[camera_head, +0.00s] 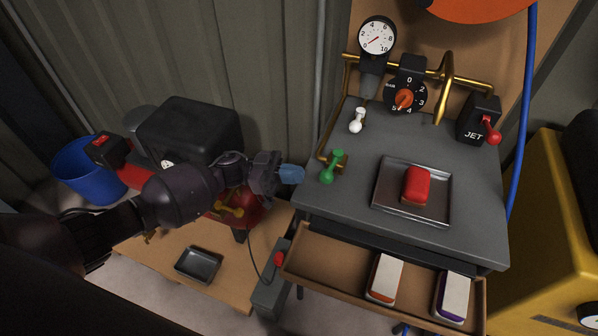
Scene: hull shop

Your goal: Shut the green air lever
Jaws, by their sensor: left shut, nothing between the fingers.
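The green air lever (332,166) stands near the left edge of the grey bench top, next to a brass pipe. Its knobbed handle points up and slightly right. My left gripper (292,174) is left of the lever, with its blue fingertips shut and empty. A small gap shows between the fingertips and the lever. My right gripper is not in view.
A white lever (357,121), a gauge (377,37), a dial (405,97) and a red-handled JET box (480,121) stand behind. A metal tray (434,211) holds a red block (417,185). An open drawer (335,268) juts out in front.

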